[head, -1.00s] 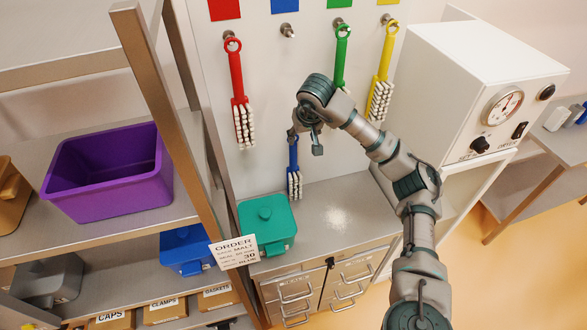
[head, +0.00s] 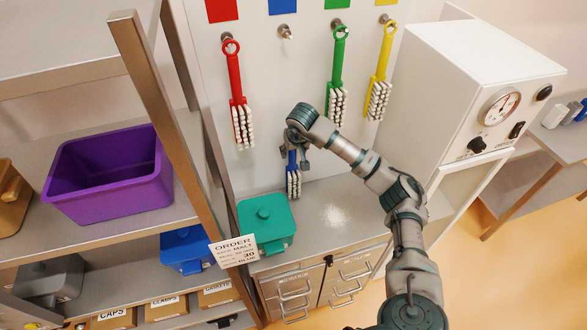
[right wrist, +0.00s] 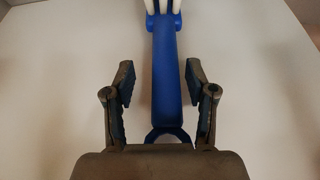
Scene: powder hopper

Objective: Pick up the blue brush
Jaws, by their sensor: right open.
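The blue brush (head: 293,176) stands upright against the white wall panel, bristles down, just above the counter in the head view. Its upper part is hidden behind my right gripper (head: 298,148). In the right wrist view the blue brush (right wrist: 172,75) shows its handle and hanging ring, with white bristles at the top edge. My right gripper (right wrist: 160,95) is open, with one finger on each side of the blue handle and a gap on both sides. My left gripper is not in view.
A red brush (head: 236,90), a green brush (head: 338,75) and a yellow brush (head: 382,70) hang on pegs. The peg under the blue square (head: 286,32) is empty. A green lidded box (head: 266,225) stands on the counter. A white dryer box (head: 470,90) stands at right.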

